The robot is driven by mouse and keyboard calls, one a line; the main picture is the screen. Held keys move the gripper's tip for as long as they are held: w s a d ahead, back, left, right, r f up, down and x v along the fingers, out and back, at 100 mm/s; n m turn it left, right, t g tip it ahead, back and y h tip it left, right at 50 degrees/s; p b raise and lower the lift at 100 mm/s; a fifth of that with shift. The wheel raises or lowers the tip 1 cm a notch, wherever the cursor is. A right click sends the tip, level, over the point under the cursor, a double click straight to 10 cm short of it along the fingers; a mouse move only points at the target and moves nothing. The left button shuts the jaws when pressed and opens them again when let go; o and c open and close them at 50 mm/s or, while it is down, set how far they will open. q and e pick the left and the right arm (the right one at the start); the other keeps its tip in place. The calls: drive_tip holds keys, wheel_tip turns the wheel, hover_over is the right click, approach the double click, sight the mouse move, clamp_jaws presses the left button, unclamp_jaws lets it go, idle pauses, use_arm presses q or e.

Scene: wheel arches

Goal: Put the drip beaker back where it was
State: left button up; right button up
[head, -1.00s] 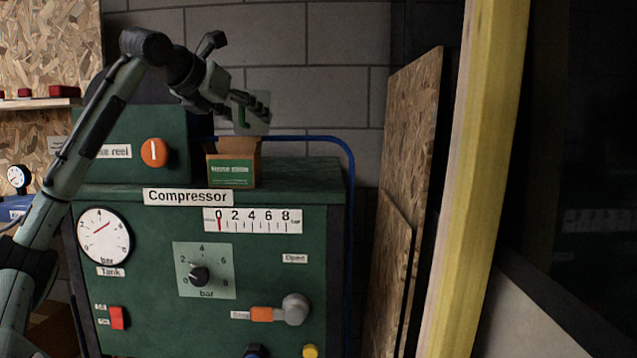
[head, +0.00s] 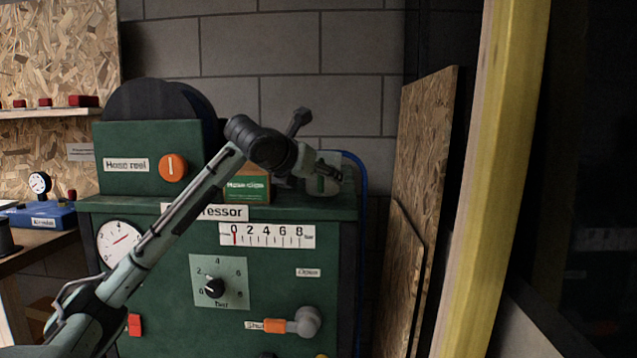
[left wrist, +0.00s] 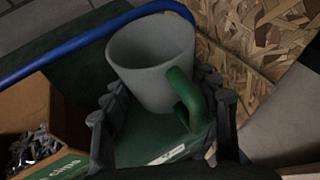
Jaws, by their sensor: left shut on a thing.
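The drip beaker (left wrist: 150,62) is a pale grey cup with a green handle, seen in the left wrist view between the fingers of my left gripper (left wrist: 163,112). The gripper is shut on it. In the head view my left gripper (head: 318,172) is over the right end of the green compressor top (head: 130,204), right of the box, and largely hides the beaker. I cannot tell whether the beaker's base touches the top. My right gripper is not in view.
An open cardboard box (head: 247,187) of metal clips stands left of the beaker. The hose reel unit (head: 140,160) stands further left. Chipboard sheets (head: 427,150) and a yellow post (head: 490,170) are to the right.

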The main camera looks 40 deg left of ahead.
use_arm(q)
drive_tip(key=shift+f, duration=0.75)
drive_tip(key=shift+f, duration=0.1)
drive_tip(key=o, duration=1.3)
